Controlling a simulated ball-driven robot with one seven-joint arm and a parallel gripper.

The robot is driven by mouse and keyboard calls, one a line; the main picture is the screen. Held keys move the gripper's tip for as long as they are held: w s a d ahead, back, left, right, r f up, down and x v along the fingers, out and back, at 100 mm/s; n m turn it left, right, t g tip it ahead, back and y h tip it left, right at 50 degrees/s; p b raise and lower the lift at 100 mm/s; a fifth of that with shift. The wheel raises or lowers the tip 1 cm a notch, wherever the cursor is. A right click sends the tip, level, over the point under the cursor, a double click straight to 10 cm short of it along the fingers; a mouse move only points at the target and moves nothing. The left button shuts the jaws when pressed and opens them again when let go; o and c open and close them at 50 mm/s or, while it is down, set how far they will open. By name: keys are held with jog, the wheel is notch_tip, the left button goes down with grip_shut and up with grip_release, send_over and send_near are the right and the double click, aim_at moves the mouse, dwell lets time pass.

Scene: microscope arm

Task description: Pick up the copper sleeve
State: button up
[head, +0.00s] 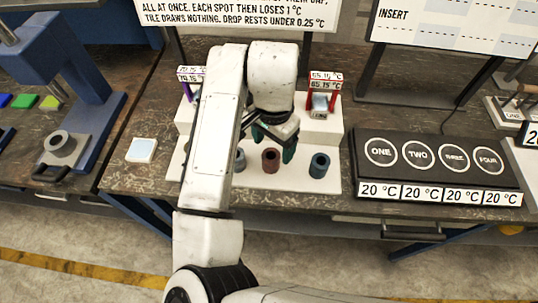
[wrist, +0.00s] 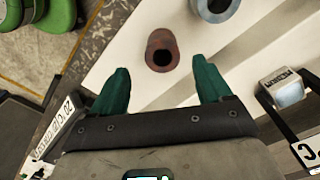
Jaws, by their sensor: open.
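The copper sleeve (head: 270,160) is a short reddish-brown hollow cylinder standing upright on a white base plate (head: 296,184). In the wrist view the copper sleeve (wrist: 162,48) lies just ahead of the gap between my fingertips, its dark bore showing. My gripper (head: 274,146) is open and empty, with two green fingers apart above and behind the sleeve in the head view. In the wrist view my gripper (wrist: 161,76) has one finger on each side of the gap. No contact with the sleeve shows.
A blue-grey sleeve (head: 319,165) stands right of the copper one; a grey sleeve (head: 240,159) stands left, partly hidden by my arm. A white block with red posts (head: 322,102) rises behind. A black four-spot panel (head: 432,165) is at right, a pale tile (head: 142,150) at left.

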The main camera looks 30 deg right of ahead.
aim_at(271, 154)
jog(key=shift+w+f+p, duration=0.2)
jog(key=shift+f+p, duration=0.7)
jog(key=shift+f, duration=2.65)
jog(key=shift+a, duration=0.1)
jog(key=c, duration=1.3)
